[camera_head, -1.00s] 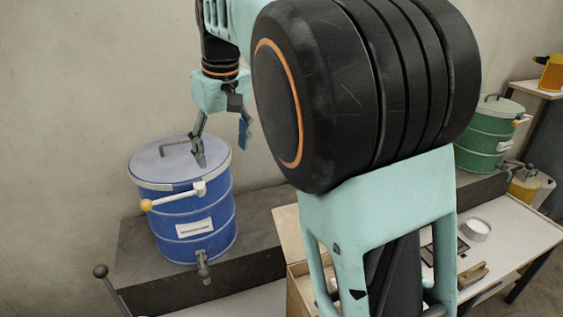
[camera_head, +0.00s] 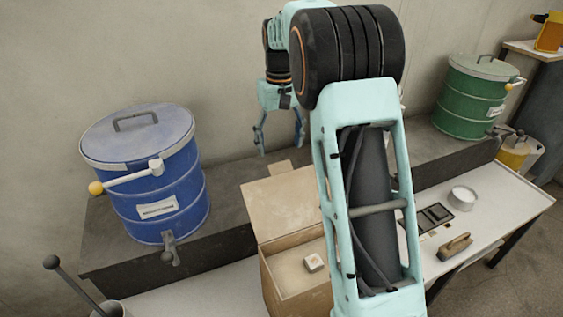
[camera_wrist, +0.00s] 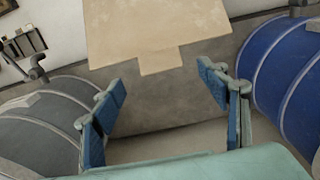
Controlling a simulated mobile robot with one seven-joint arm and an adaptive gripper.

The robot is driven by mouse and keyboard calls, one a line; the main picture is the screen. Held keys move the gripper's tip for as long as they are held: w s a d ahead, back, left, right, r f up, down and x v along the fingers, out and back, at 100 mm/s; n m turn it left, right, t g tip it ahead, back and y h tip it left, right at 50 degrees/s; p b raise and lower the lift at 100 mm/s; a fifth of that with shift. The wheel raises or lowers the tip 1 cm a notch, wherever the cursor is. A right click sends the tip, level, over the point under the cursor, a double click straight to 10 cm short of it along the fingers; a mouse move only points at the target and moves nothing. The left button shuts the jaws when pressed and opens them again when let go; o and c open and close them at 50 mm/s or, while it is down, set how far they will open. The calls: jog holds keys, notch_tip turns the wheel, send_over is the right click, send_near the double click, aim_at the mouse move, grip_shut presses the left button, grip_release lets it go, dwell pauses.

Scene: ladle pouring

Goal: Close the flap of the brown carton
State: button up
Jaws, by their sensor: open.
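The brown carton (camera_head: 268,277) stands on the white table in the head view, partly hidden by my arm. Its flap (camera_head: 285,205) is raised open and leans back toward the dark ledge, with a small tab at its top edge. A small white item (camera_head: 313,262) lies inside the carton. My gripper (camera_head: 281,146) is open and empty, above the ledge behind the flap. In the wrist view my open gripper (camera_wrist: 163,95) has its two blue-padded fingers apart, with the flap (camera_wrist: 155,30) and its tab beyond them, not between the pads.
A blue drum (camera_head: 160,190) with a lever and tap stands on the ledge at left. A green drum (camera_head: 474,100) stands at right. A metal bowl (camera_head: 463,198) and a wooden-handled tool (camera_head: 455,246) lie on the white table. The ledge between the drums is mostly clear.

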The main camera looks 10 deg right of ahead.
aim_at(281, 167)
notch_tip(281, 167, down, 7)
jog(key=shift+r, duration=0.1)
dwell(0.3)
jog(key=c, duration=1.7)
jog(key=shift+s, duration=0.1)
